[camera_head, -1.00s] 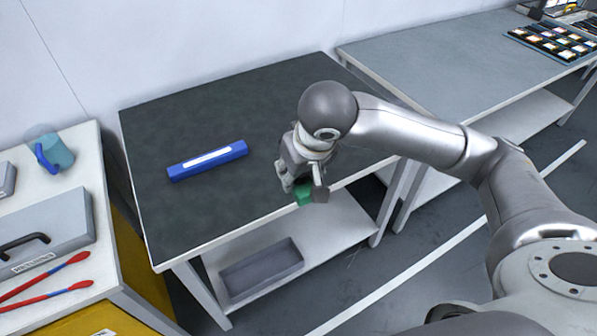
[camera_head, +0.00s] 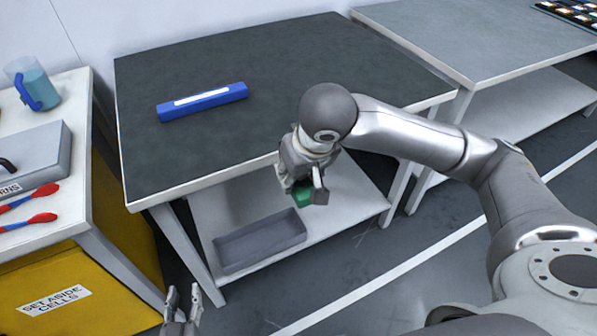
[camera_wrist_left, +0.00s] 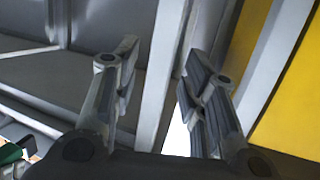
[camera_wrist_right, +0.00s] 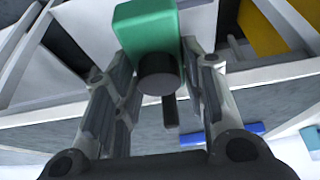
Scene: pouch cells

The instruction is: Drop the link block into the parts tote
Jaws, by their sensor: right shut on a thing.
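A green block with a dark round end (camera_wrist_right: 145,30), which I take as the link block, is held between the fingers of my right gripper (camera_wrist_right: 158,70). In the head view the green block (camera_head: 303,195) shows under my right gripper (camera_head: 304,188), just past the dark table's front edge in the picture, up and right of the tote. The grey open tote (camera_head: 258,243) is on the table's lower shelf and looks empty. My left gripper (camera_head: 183,303) is open and empty at the bottom of the head view; its spread fingers show in the left wrist view (camera_wrist_left: 160,85).
A blue bar with a white strip (camera_head: 202,101) lies on the dark tabletop (camera_head: 240,150). A white bench (camera_head: 75,100) at left carries a blue jug (camera_head: 38,88), a grey case (camera_head: 40,150) and red-blue tools. A yellow box (camera_head: 95,270) stands beneath it.

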